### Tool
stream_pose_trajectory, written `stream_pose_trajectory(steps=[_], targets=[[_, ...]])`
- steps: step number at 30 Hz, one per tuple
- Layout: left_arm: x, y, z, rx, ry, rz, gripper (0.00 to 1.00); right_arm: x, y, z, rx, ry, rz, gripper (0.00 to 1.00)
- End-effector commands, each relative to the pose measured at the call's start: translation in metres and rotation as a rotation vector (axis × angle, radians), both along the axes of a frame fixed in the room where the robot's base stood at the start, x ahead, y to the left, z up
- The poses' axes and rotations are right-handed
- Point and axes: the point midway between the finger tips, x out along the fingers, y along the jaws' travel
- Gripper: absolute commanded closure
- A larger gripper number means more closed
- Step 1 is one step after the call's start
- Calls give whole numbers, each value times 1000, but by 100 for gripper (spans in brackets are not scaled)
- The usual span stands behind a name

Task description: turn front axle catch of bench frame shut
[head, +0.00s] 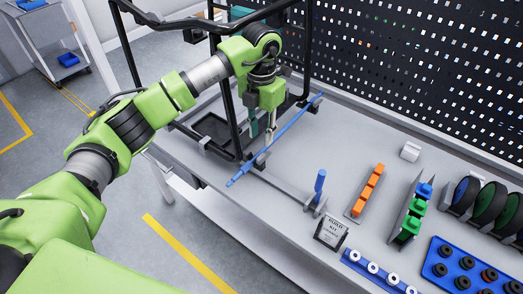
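The black tubular bench frame (231,104) stands on the grey workbench. A long blue axle rod (238,176) runs diagonally across its front, below my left gripper. My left gripper (262,132) points down over the middle of the rod. Its two fingertips are apart, with no held object clearly visible between them. The front axle catch is too small and too covered by the gripper to make out. I cannot tell whether the fingers touch the rod or the catch. My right gripper is out of view.
A grey bar with an upright blue handle (319,184) lies right of the rod. Nearby are a small printed sign (331,232), an orange-block strip (368,190), a green-block rack (410,220), wheels (490,203) and a blue tray (433,262). A black perforated panel (420,65) closes the back.

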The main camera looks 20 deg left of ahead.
Motion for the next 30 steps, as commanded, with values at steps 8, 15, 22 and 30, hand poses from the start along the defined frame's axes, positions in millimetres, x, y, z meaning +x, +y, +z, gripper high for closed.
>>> stream_pose_trajectory(steps=[8, 15, 22, 30], targets=[[-2, 0, -56, -1, 6, 1, 73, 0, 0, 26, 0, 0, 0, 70], [-1, -1, -85, -3, 1, -1, 73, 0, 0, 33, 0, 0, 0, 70], [0, -1, -91, -2, 0, -1, 73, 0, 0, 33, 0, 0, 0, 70], [0, -1, -90, -2, 0, -1, 100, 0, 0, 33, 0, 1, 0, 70]])
